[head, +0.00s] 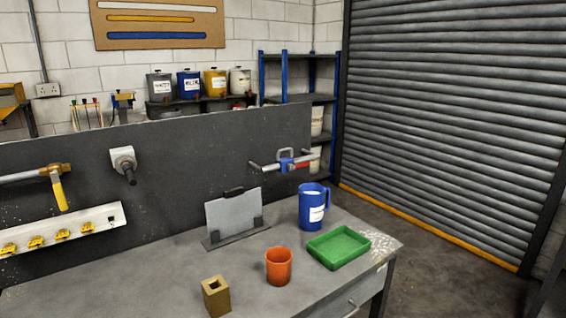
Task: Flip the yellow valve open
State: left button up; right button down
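The yellow valve lever (59,192) hangs downward from a brass valve body (56,170) at the far left of the head view. The body sits at the end of a grey horizontal pipe (18,177) in front of the dark back panel. The lever points nearly straight down, across the line of the pipe. Neither of my grippers is in view, and nothing touches the lever.
A white strip with yellow pieces (62,233) is below the lever. A grey fitting (123,161) and a blue clamp-like part (287,161) are along the panel. The bench holds a blue jug (312,207), orange cup (278,266), green tray (338,248) and brown block (215,298).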

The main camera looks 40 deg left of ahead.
aim_at(58, 186)
jog(key=u, duration=2.45)
